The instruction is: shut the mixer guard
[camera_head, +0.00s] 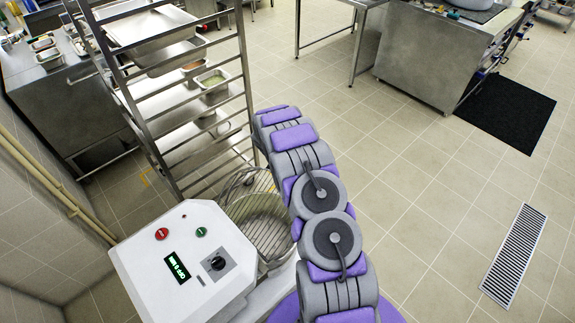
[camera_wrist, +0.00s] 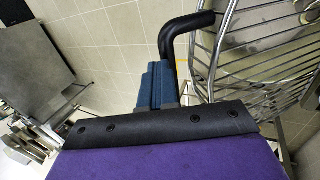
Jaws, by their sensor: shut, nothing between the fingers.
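The mixer (camera_head: 185,262) is a white machine at the lower left of the head view. It has red and green buttons, a dial and a lit green display. Its wire guard (camera_head: 240,187) shows by the steel bowl (camera_head: 262,240), partly behind my arm. How far the guard stands open is unclear. In the wrist view the guard's curved wires (camera_wrist: 250,45) fill the upper right, with a bent black handle (camera_wrist: 188,22) at their left. My gripper (camera_wrist: 155,72) is shut and empty, its blue fingers just left of the handle's lower end. Whether they touch is unclear.
A tall steel rack (camera_head: 150,125) with trays stands just behind the mixer. A steel counter (camera_head: 60,95) stands at the far left. A steel cabinet (camera_head: 430,60) and a black mat (camera_head: 508,108) are at the upper right. The tiled floor right of my arm is clear around a drain grate (camera_head: 514,255).

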